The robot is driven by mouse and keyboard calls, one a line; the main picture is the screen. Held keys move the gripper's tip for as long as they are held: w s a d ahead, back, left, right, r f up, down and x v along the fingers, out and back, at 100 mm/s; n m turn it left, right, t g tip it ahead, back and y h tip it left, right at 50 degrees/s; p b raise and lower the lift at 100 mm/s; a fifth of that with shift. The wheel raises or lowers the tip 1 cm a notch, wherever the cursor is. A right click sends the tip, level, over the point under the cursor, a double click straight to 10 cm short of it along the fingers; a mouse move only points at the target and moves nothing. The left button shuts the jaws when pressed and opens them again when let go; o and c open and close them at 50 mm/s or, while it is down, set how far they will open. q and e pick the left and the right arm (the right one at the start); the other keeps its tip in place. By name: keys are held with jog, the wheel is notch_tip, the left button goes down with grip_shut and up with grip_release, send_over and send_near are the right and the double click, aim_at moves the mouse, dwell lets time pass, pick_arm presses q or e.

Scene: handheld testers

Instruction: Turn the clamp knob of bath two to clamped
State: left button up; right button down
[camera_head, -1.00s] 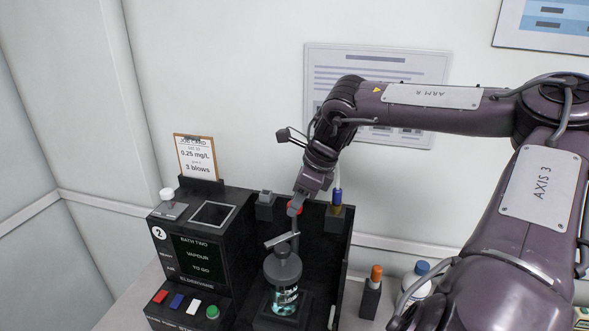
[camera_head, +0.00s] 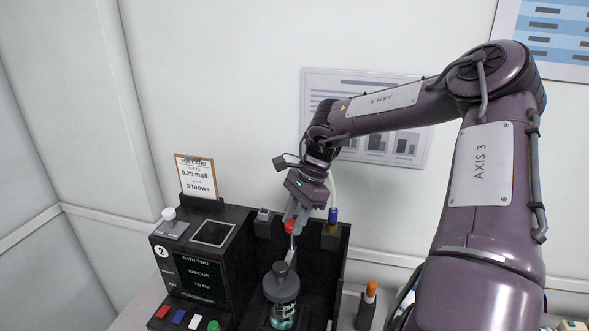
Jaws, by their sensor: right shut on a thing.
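Bath two (camera_head: 190,262) is a black unit with a "2" badge and a dark screen reading "BATH TWO, VAPOUR, TO GO". A red knob (camera_head: 289,226) is at the back of its bay, with a pale grey bar (camera_head: 291,256) just below it. My right gripper (camera_head: 296,213) reaches down from above and is shut on the red knob, its fingers partly covering it. A jar (camera_head: 282,311) of teal liquid with a grey lid (camera_head: 281,284) stands in the bay in front of the bar. My left gripper is out of view.
A white-topped knob (camera_head: 168,214) and a job card (camera_head: 196,177) are on the unit's left. A blue-topped fitting (camera_head: 333,216) stands close right of my gripper. An orange-capped item (camera_head: 370,291) stands in a black holder farther right.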

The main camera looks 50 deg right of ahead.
jog(key=shift+w+r, duration=0.1)
dwell(0.4)
jog(key=c, duration=1)
grip_release()
jog(key=b+v, duration=0.1)
jog(key=v, duration=0.6)
jog(key=shift+d+r+b, duration=0.15)
jog(key=shift+r+b, duration=0.15)
jog(key=shift+r, duration=0.05)
